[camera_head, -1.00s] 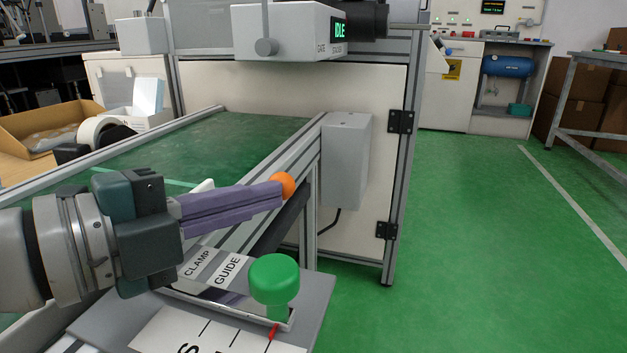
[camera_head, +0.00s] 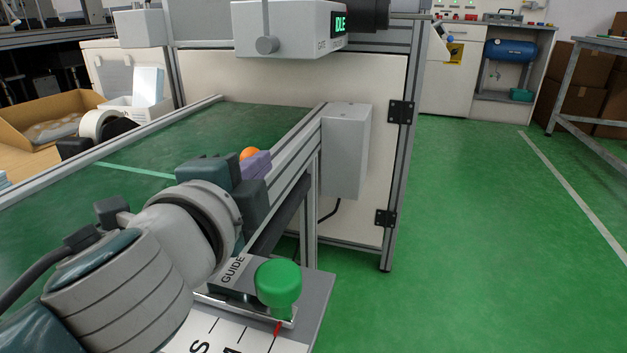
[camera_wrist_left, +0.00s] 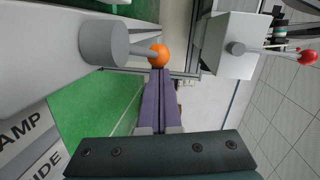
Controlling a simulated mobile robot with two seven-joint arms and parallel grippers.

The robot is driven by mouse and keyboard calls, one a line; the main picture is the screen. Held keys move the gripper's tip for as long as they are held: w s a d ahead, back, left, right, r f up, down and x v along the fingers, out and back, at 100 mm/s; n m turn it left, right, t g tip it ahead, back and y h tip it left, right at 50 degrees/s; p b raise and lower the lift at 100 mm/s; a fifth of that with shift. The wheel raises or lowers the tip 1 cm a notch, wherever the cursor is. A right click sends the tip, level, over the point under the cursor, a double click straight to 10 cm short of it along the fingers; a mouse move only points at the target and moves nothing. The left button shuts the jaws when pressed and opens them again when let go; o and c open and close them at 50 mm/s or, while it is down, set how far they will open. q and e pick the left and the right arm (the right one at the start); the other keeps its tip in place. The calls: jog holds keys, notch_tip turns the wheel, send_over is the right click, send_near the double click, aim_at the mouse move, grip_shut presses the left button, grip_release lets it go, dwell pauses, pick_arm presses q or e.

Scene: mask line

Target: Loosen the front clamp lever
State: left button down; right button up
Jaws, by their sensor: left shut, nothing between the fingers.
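The front clamp lever shows in the left wrist view as a thin rod with an orange ball (camera_wrist_left: 159,55) at its end. The rod comes out of a grey round hub (camera_wrist_left: 103,43). In the head view only the orange ball (camera_head: 250,153) shows, beside the conveyor rail; the hub and rod are hidden behind my arm. My left gripper (camera_head: 257,162) has purple fingers, shut with nothing between them. In the left wrist view the fingertips (camera_wrist_left: 158,76) are right at the ball; I cannot tell whether they touch it. My right gripper is not in view.
A green knob (camera_head: 278,283) stands on the guide plate in front of my left wrist. A grey box (camera_head: 345,150) is fixed beside the rail. The grey gate box (camera_head: 290,28) reads IDLE. The green floor at the right is clear.

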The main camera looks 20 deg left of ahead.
pick_arm(q)
jog(key=shift+d, duration=0.2)
jog(key=s, duration=0.3)
jog(key=s+p, duration=0.1)
jog(key=s, duration=0.2)
jog(key=s+r, duration=0.1)
jog(key=s, duration=0.1)
jog(key=shift+s+d+p, duration=0.35)
jog(key=shift+s, duration=0.05)
jog(key=shift+s+r, duration=0.15)
jog(key=shift+s, duration=0.35)
jog(key=shift+r, duration=0.1)
